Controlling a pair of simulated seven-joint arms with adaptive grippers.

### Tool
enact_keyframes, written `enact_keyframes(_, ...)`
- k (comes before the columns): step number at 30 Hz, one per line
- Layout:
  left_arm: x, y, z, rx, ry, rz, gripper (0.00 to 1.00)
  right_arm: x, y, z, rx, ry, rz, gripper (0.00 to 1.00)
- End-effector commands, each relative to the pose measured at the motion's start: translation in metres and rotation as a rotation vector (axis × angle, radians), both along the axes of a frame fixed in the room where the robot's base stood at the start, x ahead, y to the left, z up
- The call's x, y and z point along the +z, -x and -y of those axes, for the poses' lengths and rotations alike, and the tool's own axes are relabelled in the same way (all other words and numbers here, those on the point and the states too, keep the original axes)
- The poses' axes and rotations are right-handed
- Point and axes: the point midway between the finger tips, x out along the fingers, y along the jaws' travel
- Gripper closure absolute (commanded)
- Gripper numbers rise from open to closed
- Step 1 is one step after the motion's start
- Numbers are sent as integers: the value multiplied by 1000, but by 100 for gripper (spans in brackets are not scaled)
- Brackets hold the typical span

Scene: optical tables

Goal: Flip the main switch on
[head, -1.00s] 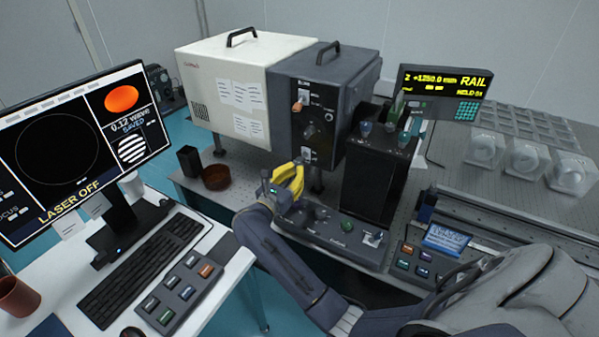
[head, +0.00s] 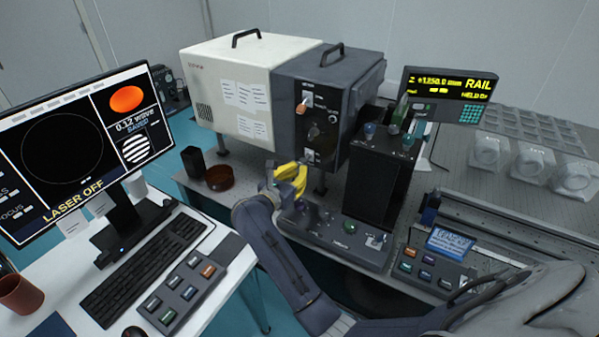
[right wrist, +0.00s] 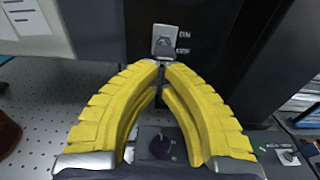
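A metal toggle switch with an ON label beside it (right wrist: 164,42) sits low on the dark front panel of the laser box; it also shows in the head view (head: 310,156). My right gripper (right wrist: 161,66) has yellow fingers whose tips meet just below the toggle, close to its lever. I cannot tell whether they touch it. Nothing is visibly held between them. In the head view the right gripper (head: 303,167) is in front of the panel's lower part. My left gripper is not in view.
An orange-tipped control (head: 302,107) and a round black knob (head: 314,132) are higher on the panel. A control box (head: 345,240) lies below the gripper. A black tower (head: 378,185) stands to the right. The monitor (head: 75,150) reads LASER OFF.

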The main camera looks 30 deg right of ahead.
Motion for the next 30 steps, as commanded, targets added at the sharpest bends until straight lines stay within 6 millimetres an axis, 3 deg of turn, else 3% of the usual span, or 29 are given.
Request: enact_keyframes(30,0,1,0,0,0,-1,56,12,-2,-11,13,-75,-49,100)
